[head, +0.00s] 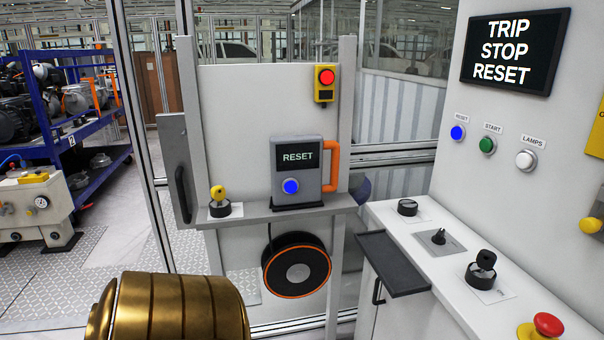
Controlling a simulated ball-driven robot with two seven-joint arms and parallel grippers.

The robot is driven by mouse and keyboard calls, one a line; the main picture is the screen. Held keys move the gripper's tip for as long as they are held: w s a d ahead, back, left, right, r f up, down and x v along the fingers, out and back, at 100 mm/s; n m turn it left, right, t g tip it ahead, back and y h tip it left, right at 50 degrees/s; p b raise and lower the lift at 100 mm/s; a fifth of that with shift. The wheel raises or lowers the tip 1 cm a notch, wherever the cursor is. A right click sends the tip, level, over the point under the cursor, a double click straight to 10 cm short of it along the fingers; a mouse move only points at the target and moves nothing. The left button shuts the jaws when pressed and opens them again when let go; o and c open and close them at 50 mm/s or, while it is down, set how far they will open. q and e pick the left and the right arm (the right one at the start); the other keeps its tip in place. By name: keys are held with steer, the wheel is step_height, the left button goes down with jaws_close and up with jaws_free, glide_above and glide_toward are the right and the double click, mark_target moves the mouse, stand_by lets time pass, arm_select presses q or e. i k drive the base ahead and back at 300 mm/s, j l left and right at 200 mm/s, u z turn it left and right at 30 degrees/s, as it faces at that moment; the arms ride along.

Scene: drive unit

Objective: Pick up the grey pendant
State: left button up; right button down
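The grey pendant (311,183) stands upright on a narrow grey shelf (270,214) in front of a pale panel. It has a dark screen reading RESET, a round blue button below the screen, and an orange handle on its right side. Its front is unobstructed. Neither of my grippers is in view, so I cannot tell whether they are open or shut.
A yellow key switch (219,200) sits left on the shelf. A cable reel (297,265) hangs below it. A yellow box with a red button (325,83) is above. At right, a white console (462,255) carries knobs and a dark side tray (393,263).

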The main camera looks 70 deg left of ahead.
mark_target(298, 159)
steer(key=u, duration=2.1)
